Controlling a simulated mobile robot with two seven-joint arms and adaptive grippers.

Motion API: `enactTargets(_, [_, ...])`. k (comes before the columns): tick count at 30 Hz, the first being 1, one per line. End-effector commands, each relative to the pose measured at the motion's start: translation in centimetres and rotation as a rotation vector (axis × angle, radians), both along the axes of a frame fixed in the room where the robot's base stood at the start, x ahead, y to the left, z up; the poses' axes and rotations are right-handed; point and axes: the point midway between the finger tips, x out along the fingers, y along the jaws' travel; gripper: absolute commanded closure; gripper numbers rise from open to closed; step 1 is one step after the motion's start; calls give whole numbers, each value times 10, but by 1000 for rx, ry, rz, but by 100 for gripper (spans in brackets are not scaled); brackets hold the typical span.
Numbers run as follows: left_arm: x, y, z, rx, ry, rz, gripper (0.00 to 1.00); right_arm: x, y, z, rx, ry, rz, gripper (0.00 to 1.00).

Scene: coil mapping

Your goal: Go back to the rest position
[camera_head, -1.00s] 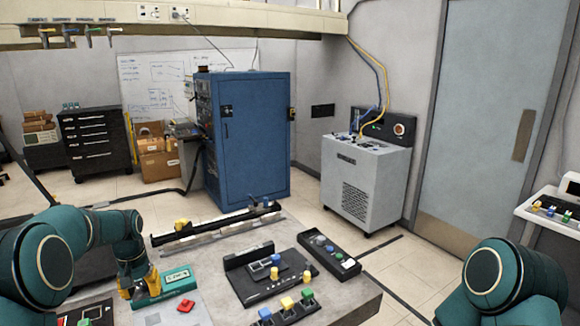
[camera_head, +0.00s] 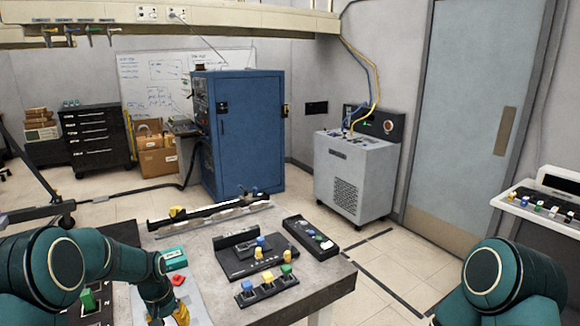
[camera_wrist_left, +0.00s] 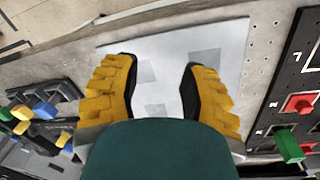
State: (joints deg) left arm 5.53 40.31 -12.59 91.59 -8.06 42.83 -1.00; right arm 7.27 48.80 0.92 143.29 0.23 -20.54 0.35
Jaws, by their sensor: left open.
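My left gripper (camera_head: 182,314) is low at the bottom edge of the head view, over the near left part of the table (camera_head: 325,283). In the left wrist view its yellow fingers (camera_wrist_left: 161,80) are spread apart with nothing between them. A pale grey sheet (camera_wrist_left: 225,50) with darker squares lies below them. My right arm shows at the lower right of the head view, but its gripper is outside the frame.
A black switch panel (camera_head: 262,258), coloured-button strip (camera_head: 268,287) and long control box (camera_head: 312,236) sit farther right. A blue cabinet (camera_head: 245,135) stands behind.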

Motion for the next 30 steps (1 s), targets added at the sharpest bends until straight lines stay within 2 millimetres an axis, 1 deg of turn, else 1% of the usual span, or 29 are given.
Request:
enactTargets(1, [-11, -18, -19, -23, 0, -10, 58, 0, 0, 0, 0, 0, 0, 50])
enactTargets(2, [-17, -28, -29, -36, -6, -14, 58, 0, 0, 0, 0, 0, 0, 50])
enactTargets(3, [-28, -43, -44, -54, -12, -20, 58, 0, 0, 0, 0, 0, 0, 50])
enactTargets(5, [-46, -68, -66, -86, -25, -24, 58, 0, 0, 0, 0, 1, 0, 50])
enactTargets(6, [-62, -85, -80, -106, -32, -27, 58, 0, 0, 0, 0, 1, -1, 50])
enactTargets(8, [-87, -111, -98, -137, -45, -28, 58, 0, 0, 0, 0, 1, -1, 50])
enactTargets(9, [-106, -127, -107, -156, -52, -26, 58, 0, 0, 0, 0, 1, -1, 50])
enactTargets(11, [-134, -149, -119, -181, -62, -22, 58, 0, 0, 0, 0, 0, -1, 50])
enactTargets(12, [-151, -162, -123, -196, -70, -18, 58, 0, 0, 0, 0, 0, -1, 50])
enactTargets(15, [-191, -186, -129, -224, -82, -10, 58, 0, 0, 0, 0, 1, -1, 50])
enactTargets(18, [-220, -199, -129, -239, -94, 0, 58, 0, 0, 0, 0, 1, -1, 50])
enactTargets(21, [-235, -206, -128, -246, -100, 4, 58, 0, 0, 0, 0, 1, -1, 50])
enactTargets(24, [-240, -207, -127, -248, -105, 6, 58, 0, 0, 0, 0, 1, -1, 50])
enactTargets(30, [-240, -207, -127, -248, -105, 6, 58, 0, 0, 0, 0, 1, -1, 50])
